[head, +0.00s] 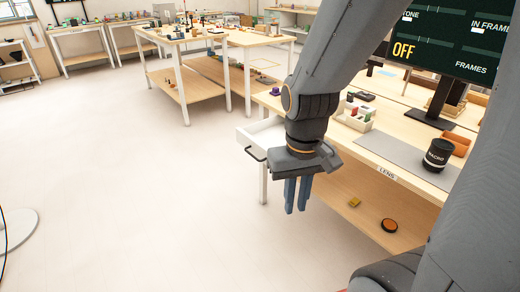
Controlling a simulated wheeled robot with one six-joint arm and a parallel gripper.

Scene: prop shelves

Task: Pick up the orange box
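An orange open-topped box (459,144) stands on the wooden bench at the right, behind and beside a black cylinder. Its lower left part is hidden by the cylinder. My gripper (297,210) hangs in front of the bench's left end, with its blue fingers pointing down. It is well to the left of the orange box and apart from it. The fingers look close together, with a thin gap between them, and I see nothing held. From this angle I cannot tell how far they are open.
The black cylinder (438,155) stands on a grey mat (385,145). A monitor (440,40) and a white divided holder (354,115) are behind. A white drawer (258,140) sticks out left. A yellow block (354,202) and an orange-black disc (389,225) lie on the lower shelf.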

